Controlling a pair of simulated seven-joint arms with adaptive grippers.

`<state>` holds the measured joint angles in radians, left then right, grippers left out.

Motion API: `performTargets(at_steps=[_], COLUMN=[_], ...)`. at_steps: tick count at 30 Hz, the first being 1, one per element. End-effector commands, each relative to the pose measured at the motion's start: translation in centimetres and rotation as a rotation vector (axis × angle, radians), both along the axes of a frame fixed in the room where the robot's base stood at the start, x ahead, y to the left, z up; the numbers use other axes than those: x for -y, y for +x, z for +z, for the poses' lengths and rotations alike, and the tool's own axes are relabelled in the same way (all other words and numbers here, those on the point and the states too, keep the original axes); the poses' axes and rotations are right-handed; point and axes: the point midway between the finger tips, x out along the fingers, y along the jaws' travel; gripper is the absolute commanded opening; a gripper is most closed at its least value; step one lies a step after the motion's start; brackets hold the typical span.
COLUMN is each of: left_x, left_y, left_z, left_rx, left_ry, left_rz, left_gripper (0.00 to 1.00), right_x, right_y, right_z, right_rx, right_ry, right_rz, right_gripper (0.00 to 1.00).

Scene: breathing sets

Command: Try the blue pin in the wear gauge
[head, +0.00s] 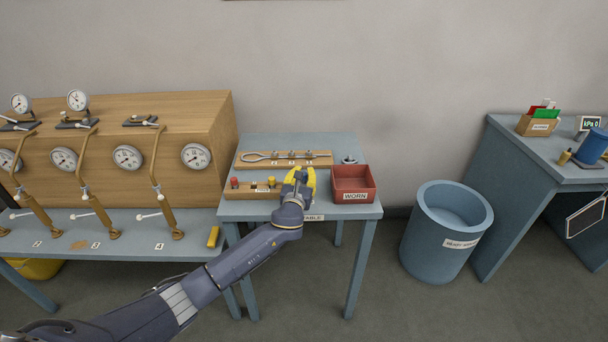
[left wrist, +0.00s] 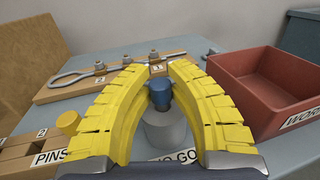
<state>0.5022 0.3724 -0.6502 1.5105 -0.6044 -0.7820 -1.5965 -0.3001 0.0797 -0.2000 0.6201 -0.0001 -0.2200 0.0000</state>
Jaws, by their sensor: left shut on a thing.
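My left gripper (head: 300,178) is shut on the blue pin (left wrist: 160,94), whose blue head shows between the yellow fingers in the left wrist view. Below the head is a grey cylinder (left wrist: 165,131), which looks like the wear gauge, with a partly hidden label ending in "GO" in front of it. I cannot tell whether the pin's lower end is inside the cylinder or above it. The wooden pin rack (head: 253,194) is left of the gripper, with a red pin (head: 234,182) and a yellow pin (head: 271,181). My right gripper is not in view.
A red tray marked WORN (head: 353,184) stands close right of the gripper. Behind is a wooden board (head: 325,161) with a long looped metal tool and numbered fittings. A blue-grey bin (head: 445,235) stands on the floor at right. A gauge cabinet (head: 150,105) stands left.

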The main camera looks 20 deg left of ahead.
Motion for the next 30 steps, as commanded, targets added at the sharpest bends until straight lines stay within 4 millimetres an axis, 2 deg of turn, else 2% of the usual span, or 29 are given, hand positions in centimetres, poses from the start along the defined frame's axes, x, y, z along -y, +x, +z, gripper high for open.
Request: performTargets(at_steps=[7, 30], left_x=[0.0, 0.0], left_y=[-0.1, 0.0], left_z=[0.0, 3.5], left_rx=[-0.003, 0.000], left_ry=[0.002, 0.000], left_rz=[0.000, 0.000], left_gripper=[0.00, 0.00], right_x=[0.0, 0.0], right_y=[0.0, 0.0], right_z=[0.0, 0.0], right_rx=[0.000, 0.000], right_ry=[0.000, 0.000], right_rz=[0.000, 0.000], right_gripper=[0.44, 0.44])
